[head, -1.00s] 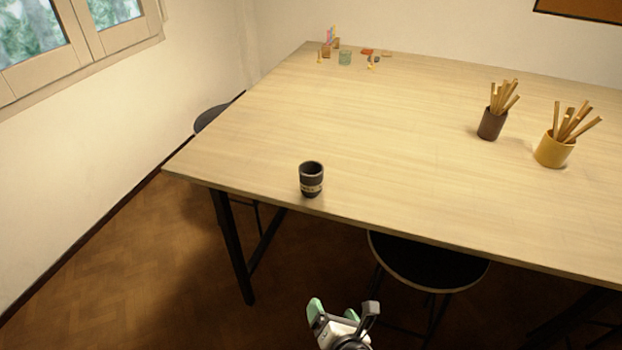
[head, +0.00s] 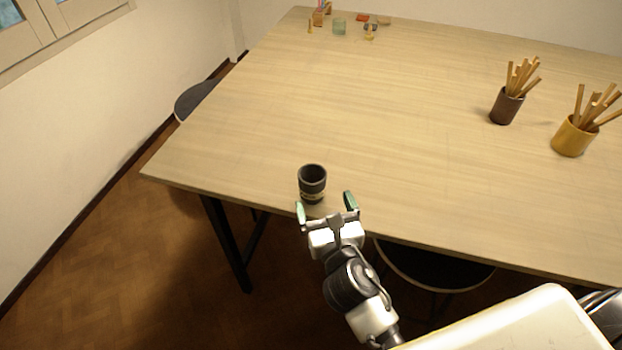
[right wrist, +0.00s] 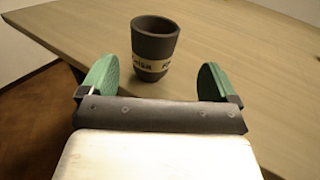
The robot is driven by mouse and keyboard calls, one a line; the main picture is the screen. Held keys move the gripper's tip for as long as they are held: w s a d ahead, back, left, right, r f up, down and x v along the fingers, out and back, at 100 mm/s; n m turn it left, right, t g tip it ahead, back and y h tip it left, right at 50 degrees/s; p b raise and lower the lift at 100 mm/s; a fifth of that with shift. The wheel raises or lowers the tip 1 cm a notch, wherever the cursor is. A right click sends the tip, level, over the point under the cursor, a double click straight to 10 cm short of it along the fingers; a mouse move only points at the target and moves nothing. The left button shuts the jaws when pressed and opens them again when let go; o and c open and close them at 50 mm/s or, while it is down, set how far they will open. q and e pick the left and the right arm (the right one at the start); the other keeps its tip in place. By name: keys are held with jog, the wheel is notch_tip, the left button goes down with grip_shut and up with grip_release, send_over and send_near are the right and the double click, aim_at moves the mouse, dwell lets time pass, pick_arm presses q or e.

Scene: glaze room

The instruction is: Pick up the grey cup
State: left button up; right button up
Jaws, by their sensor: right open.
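The grey cup (head: 312,182) stands upright near the front edge of the wooden table, towards its left corner. It is dark grey with a pale lettered band. My right gripper (head: 326,208) is open and empty, at the table's front edge just on the near side of the cup. In the right wrist view the cup (right wrist: 154,48) shows ahead of and between the two green fingertips (right wrist: 157,80), apart from both. My left gripper is not in view.
The table (head: 420,150) is clear around the cup. A dark holder (head: 505,106) and a yellow holder (head: 572,137), both with wooden sticks, stand at the right. Small items, including a green glass (head: 339,27), stand at the back. A stool (head: 435,268) is under the front edge.

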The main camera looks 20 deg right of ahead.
aim_at(316, 193)
jog(key=shift+w, duration=0.95)
jog(key=w, duration=0.2)
jog(key=w+p, duration=0.1)
jog(key=w, duration=0.2)
jog(key=shift+a+f, duration=0.15)
jog(key=shift+a, duration=0.05)
jog(key=shift+w, duration=0.3)
jog(key=shift+d, duration=0.1)
jog(key=shift+s, duration=0.1)
jog(key=c, duration=0.4)
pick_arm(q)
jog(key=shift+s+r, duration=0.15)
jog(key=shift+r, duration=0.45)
pick_arm(e)
jog(key=c, duration=0.8)
